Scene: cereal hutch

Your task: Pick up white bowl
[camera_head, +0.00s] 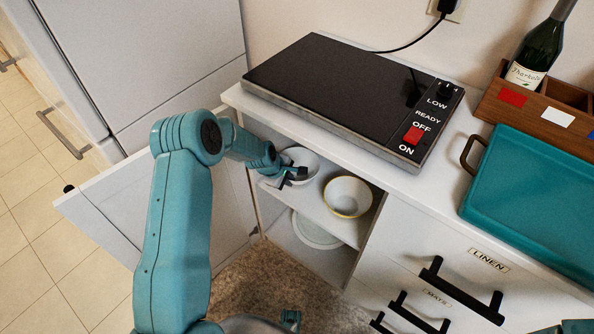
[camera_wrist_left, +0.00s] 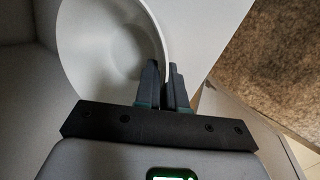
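The white bowl (camera_head: 303,158) sits at the left of the upper shelf inside the open hutch cabinet, partly hidden by my gripper. My left gripper (camera_head: 292,177) reaches in through the open door and is at the bowl's near rim. In the left wrist view the white bowl (camera_wrist_left: 105,45) fills the upper left. There the two dark fingers of my left gripper (camera_wrist_left: 166,72) stand on either side of the bowl's wall, close against it, and look shut on the rim. My right gripper is not in view.
A yellow-rimmed bowl (camera_head: 348,196) stands just right on the same shelf (camera_head: 322,212). A larger white dish (camera_head: 315,236) is below. The open door (camera_head: 115,205) is at left. The counter above holds a black hotplate (camera_head: 345,90) and a teal tray (camera_head: 535,195).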

